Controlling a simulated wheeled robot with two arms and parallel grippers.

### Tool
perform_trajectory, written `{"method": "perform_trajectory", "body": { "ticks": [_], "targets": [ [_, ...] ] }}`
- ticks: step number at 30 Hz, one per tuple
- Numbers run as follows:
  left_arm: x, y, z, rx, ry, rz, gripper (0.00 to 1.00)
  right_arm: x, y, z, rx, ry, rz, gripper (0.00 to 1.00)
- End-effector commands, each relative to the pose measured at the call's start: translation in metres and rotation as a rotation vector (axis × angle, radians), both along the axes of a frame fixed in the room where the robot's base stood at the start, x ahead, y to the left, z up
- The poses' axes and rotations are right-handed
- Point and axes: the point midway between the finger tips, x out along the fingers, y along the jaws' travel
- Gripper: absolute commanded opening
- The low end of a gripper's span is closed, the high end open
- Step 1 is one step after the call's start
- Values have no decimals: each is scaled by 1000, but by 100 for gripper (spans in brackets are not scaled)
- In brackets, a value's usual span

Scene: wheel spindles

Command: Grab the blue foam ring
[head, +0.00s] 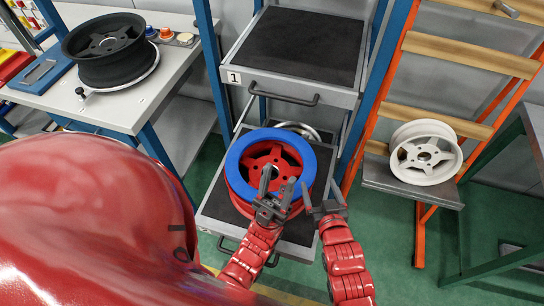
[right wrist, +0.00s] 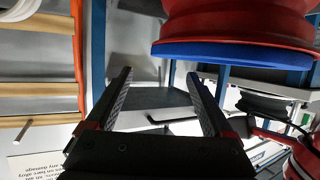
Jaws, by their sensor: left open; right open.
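The blue foam ring (head: 236,163) lies flat on top of a red wheel (head: 262,158), which rests on the pulled-out lower drawer. My left gripper (head: 276,186) is open in front of the ring and overlaps its near edge in the head view; whether it touches the ring is unclear. My right gripper (head: 320,190) is open and empty just right of the ring's near right side. In the right wrist view the right gripper's open fingers (right wrist: 161,90) have nothing between them. That view shows the blue ring's edge (right wrist: 235,50) against the red wheel (right wrist: 235,22), beside the fingers.
The upper drawer (head: 305,45) is pulled out behind the ring. A black wheel (head: 103,45) sits on a white table (head: 110,108) at left. A white wheel (head: 425,152) stands on a small shelf (head: 400,182) of an orange rack at right. Green floor is clear at front right.

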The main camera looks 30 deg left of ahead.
Motion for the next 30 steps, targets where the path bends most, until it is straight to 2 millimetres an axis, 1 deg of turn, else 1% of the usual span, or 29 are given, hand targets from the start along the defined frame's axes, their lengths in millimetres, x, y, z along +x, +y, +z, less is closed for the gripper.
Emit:
{"method": "perform_trajectory", "body": {
  "ticks": [1,6,10,17,24,27,30],
  "targets": [
    [0,0,6,0,0,0,50,7,5,1,-1,3,1,86],
    [0,0,12,0,1,0,50,27,20,-8,1,0,0,86],
    [0,0,14,0,0,0,50,34,25,-15,-2,4,-1,86],
    [0,0,18,0,1,0,50,40,30,-15,1,-1,0,86],
    [0,0,32,0,1,0,50,59,46,-22,-2,3,0,86],
    [0,0,34,0,1,0,50,69,54,-25,1,-1,0,86],
    [0,0,35,0,0,0,50,74,57,-31,-2,4,0,86]
  ]
}}
